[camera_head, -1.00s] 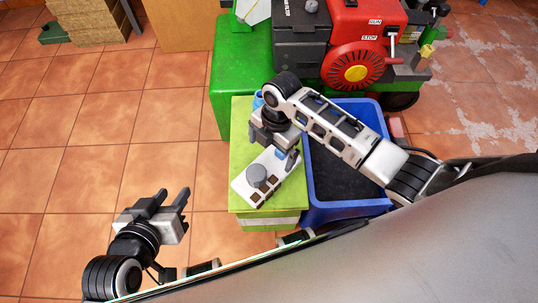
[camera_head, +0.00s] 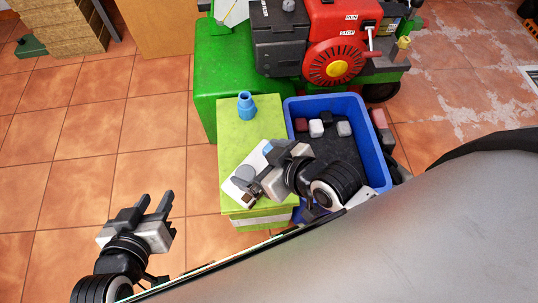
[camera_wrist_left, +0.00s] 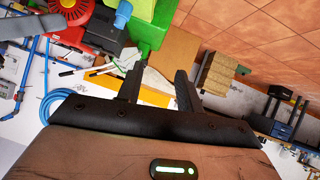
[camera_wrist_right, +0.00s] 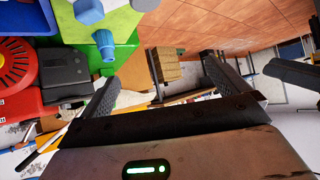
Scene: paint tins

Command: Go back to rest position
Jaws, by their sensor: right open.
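My left gripper (camera_head: 152,199) is at the lower left of the head view, over the tiled floor. Its two dark fingers are apart and empty, as the left wrist view also shows (camera_wrist_left: 158,82). My right gripper (camera_head: 262,172) is above the near part of the green box, partly covering the white holder. Its fingers are wide apart with nothing between them in the right wrist view (camera_wrist_right: 160,85). My right arm is folded back over the blue crate.
The green box (camera_head: 235,137) carries a blue tin (camera_head: 246,107) and a white holder (camera_head: 238,187) with a grey round top. The blue crate (camera_head: 376,150) holds several small blocks. A red and green machine (camera_head: 335,60) stands behind. Floor at left is clear.

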